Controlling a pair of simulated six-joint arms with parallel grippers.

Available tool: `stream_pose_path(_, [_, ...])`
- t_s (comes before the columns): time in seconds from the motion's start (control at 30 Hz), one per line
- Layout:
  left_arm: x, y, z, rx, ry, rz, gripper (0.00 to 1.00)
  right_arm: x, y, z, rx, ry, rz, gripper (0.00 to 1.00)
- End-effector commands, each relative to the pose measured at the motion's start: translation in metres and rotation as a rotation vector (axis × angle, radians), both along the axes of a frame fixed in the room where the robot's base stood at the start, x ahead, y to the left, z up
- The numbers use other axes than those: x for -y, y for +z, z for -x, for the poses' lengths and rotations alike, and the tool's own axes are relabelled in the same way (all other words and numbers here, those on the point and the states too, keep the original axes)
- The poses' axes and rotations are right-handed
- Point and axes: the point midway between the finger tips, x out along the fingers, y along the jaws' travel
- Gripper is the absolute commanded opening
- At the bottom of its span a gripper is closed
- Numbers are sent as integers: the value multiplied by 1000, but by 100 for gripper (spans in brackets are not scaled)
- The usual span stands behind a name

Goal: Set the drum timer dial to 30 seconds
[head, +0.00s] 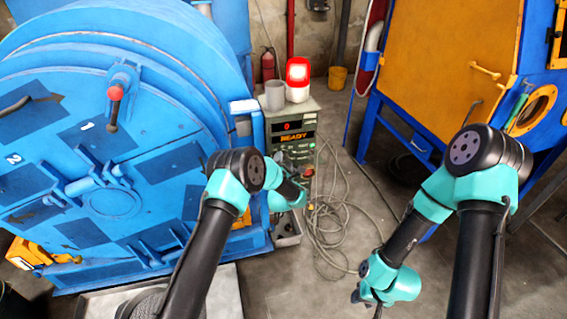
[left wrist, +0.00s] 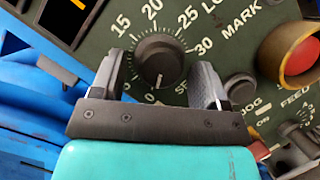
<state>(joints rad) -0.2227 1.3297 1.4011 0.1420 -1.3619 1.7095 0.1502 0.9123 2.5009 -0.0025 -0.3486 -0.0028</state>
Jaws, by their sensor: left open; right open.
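The timer dial (left wrist: 160,58) is a round black knob on the dark green control panel (head: 294,115). Numbers 15, 20, 25 and 30 run around its upper side in the left wrist view. The white mark on the knob points toward the bottom of the picture, away from the 30. My left gripper (left wrist: 164,84) is open, with one finger on each side of the knob; I cannot tell whether they touch it. In the head view my left arm hides the dial. My right gripper (head: 369,298) is open and empty, low over the floor.
A red stop button (left wrist: 301,56) and a smaller black knob (left wrist: 239,88) sit right of the dial. The display (head: 294,136) reads READY. A lit red beacon (head: 298,78) and grey cup (head: 275,95) stand on top. A blue drum machine (head: 110,202) is at left; cables (head: 338,215) lie on the floor.

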Motion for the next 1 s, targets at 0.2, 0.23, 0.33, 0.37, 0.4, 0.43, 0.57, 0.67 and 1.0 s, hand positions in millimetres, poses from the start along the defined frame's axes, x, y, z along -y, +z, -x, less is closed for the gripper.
stream_pose_path(0.2, [0, 0, 0, 0, 0, 0, 54, 0, 0, 0, 0, 0, 0, 43])
stream_pose_path(0.23, [0, 0, 0, 0, 0, 0, 51, 0, 0, 0, 0, 0, 0, 43])
stream_pose_path(0.33, [0, 0, 0, 0, 0, 0, 42, 0, 0, 0, 0, 0, 0, 43])
stream_pose_path(0.37, [0, 0, 0, 0, 0, 0, 39, 0, 0, 0, 0, 0, 0, 43])
stream_pose_path(0.4, [0, 0, 0, 0, 0, 0, 35, 0, 0, 0, 0, 0, 0, 43])
stream_pose_path(0.43, [0, 0, 0, 0, 0, 0, 32, 0, 0, 0, 0, 0, 0, 43])
stream_pose_path(0.57, [0, 0, 0, 0, 0, 0, 20, 0, 0, 0, 0, 0, 0, 43])
stream_pose_path(0.67, [0, 0, 0, 0, 0, -1, 20, 0, 0, 0, 0, 0, 0, 43])
stream_pose_path(1.0, [0, 1, 0, -22, 0, -66, 20, 0, 0, 0, 0, 0, 0, 43])
